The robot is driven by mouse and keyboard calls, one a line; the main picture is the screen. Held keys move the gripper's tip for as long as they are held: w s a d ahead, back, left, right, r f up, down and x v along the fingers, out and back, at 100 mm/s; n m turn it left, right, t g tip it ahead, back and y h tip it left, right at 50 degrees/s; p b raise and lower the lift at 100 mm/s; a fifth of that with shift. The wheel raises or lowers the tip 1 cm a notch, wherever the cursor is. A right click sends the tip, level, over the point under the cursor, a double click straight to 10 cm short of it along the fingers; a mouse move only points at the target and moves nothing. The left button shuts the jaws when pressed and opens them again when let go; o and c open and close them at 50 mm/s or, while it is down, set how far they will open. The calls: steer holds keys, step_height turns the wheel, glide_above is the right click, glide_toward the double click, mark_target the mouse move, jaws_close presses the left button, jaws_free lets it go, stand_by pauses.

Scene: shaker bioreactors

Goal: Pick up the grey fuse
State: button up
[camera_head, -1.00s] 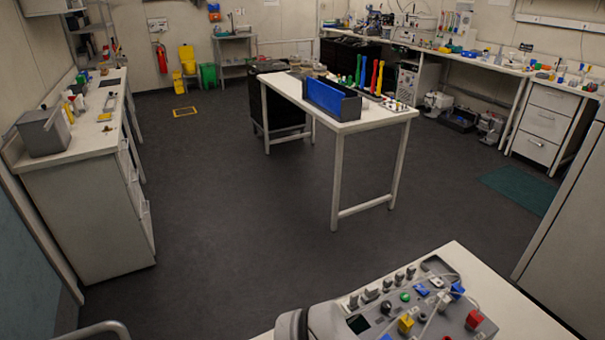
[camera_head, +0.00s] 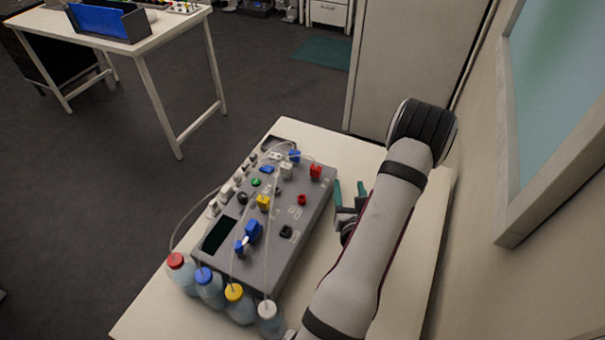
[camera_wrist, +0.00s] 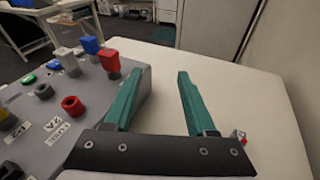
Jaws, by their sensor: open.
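A grey machine (camera_head: 285,235) stands on the white table and carries many coloured plugs and knobs. A light grey block-shaped piece, which looks like the grey fuse (camera_head: 286,171), sits upright on its far part, between a blue piece (camera_head: 294,156) and a red one (camera_head: 316,171). The grey fuse also shows in the wrist view (camera_wrist: 68,62), left of the red and blue pieces. My gripper (camera_head: 349,190) is to the right of the machine, over the table. Its two teal fingers are apart and empty in the wrist view (camera_wrist: 161,76).
Several bottles with coloured caps (camera_head: 235,295) stand at the machine's near end, with thin tubes running over the panel. A yellow piece (camera_head: 263,202) and a red ring-like knob (camera_head: 301,200) are close by. Bare table (camera_wrist: 225,85) lies right of the machine. A wall with a window frame is at right.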

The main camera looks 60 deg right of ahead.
steer(key=s+f+m+g, duration=0.1)
steer(key=s+f+g, duration=0.1)
steer(key=s, duration=0.1)
steer(key=s+a+f+m+g, duration=0.1)
steer(key=s+f+g, duration=0.1)
steer(key=s, duration=0.2)
steer(key=s+f+m+g, duration=0.1)
steer(key=s+g, duration=0.1)
steer(key=s, duration=0.2)
steer(key=shift+s+a+f+m, duration=0.2)
steer(key=shift+s+f+m, duration=0.05)
steer(key=shift+f+m, duration=0.15)
steer(key=shift+s+a+f+g, duration=0.2)
steer(key=shift+a+f+g, duration=0.15)
steer(key=shift+f, duration=0.4)
steer(key=x, duration=0.3)
steer(key=shift+d+f, duration=0.3)
steer(key=shift+d, duration=0.05)
steer(key=shift+d+f+y, duration=0.2)
steer(key=shift+d+y, duration=0.1)
steer(key=shift+d, duration=0.15)
steer(key=shift+w, duration=0.1)
jaws_close()
